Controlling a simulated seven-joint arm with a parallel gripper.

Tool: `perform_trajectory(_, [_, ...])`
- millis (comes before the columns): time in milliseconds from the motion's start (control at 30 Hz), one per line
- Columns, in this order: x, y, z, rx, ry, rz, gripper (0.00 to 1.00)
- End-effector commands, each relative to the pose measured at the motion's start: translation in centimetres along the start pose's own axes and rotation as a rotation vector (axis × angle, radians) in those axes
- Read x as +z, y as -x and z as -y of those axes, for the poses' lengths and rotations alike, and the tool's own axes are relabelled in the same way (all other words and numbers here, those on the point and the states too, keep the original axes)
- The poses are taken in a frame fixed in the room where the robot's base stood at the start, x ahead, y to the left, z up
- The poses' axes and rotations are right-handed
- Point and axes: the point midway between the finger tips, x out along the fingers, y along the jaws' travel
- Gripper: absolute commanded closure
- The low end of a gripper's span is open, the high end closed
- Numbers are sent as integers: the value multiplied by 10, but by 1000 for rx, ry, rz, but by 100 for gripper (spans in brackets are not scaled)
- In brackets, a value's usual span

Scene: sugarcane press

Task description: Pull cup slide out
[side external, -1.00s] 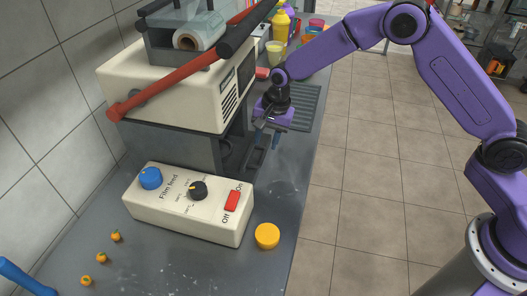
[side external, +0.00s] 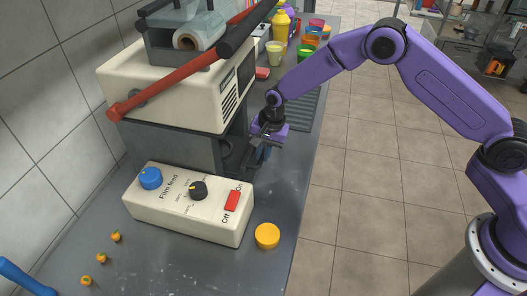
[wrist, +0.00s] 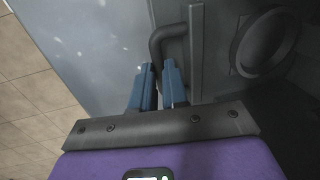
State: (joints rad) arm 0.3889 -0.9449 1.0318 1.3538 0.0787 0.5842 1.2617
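The cup slide (wrist: 195,55) is a grey plate low at the press, with a dark bent bar handle (wrist: 168,33) on its edge. It also shows in the side view, partly behind my gripper. My gripper (wrist: 160,70), with blue fingers, is down at the handle, one finger on each side of the bar. The gap between the fingers is about as narrow as the bar, so they look shut on it. In the side view my gripper (side external: 267,153) is beside the press (side external: 170,90). A round ring (wrist: 265,42) shows right of the slide plate.
Cups and a yellow bottle (side external: 281,25) stand farther back. The counter (side external: 285,185) is clear right of my gripper, up to its edge.

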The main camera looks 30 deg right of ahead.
Motion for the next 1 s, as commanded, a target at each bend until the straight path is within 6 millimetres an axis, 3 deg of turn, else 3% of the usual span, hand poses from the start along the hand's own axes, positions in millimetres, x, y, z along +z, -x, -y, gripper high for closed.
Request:
perform_trajectory(267, [0, 1, -5, 1, 0, 0, 100])
perform_trajectory(433, [0, 5, -22, 2, 1, 0, 100])
perform_trajectory(1000, [1, 23, -124, 1, -2, 0, 100])
